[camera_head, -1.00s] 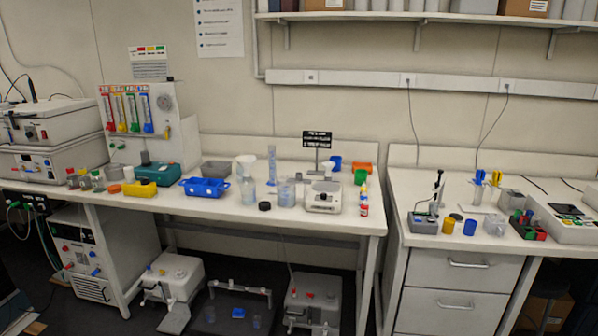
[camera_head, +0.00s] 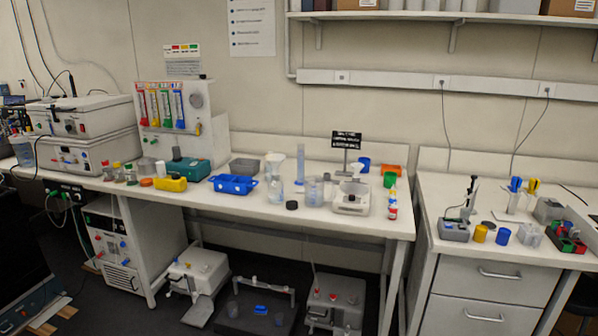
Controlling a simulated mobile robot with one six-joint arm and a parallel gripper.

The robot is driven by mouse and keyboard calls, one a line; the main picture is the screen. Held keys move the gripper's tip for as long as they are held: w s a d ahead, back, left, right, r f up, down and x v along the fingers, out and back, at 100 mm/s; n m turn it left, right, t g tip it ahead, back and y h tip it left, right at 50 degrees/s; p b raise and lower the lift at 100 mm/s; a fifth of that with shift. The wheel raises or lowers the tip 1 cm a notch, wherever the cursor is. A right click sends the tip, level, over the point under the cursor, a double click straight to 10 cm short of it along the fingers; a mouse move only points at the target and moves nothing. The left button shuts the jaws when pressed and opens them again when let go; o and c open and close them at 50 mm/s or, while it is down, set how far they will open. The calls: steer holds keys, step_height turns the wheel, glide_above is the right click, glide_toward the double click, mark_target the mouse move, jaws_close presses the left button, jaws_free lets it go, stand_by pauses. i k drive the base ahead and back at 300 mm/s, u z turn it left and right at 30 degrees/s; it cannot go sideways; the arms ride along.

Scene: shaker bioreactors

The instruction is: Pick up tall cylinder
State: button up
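The tall cylinder (camera_head: 301,163) is a slim, bluish, see-through graduated cylinder. It stands upright on the long white bench (camera_head: 350,223), toward its back and right of the middle. A clear flask (camera_head: 274,188) stands in front of it to the left, and a clear beaker (camera_head: 314,192) stands in front to the right. These partly crowd its base. My gripper and arm are not in view.
A blue tray (camera_head: 233,184), a black round lid (camera_head: 291,205) and a white balance (camera_head: 351,199) sit near the cylinder. A second bench (camera_head: 500,257) stands at right beyond a gap. Equipment stands on the floor under the long bench. A shelf hangs above.

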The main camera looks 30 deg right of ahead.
mark_target(300, 148)
steer(key=u, duration=0.05)
steer(key=i, duration=0.95)
steer(key=z, duration=0.1)
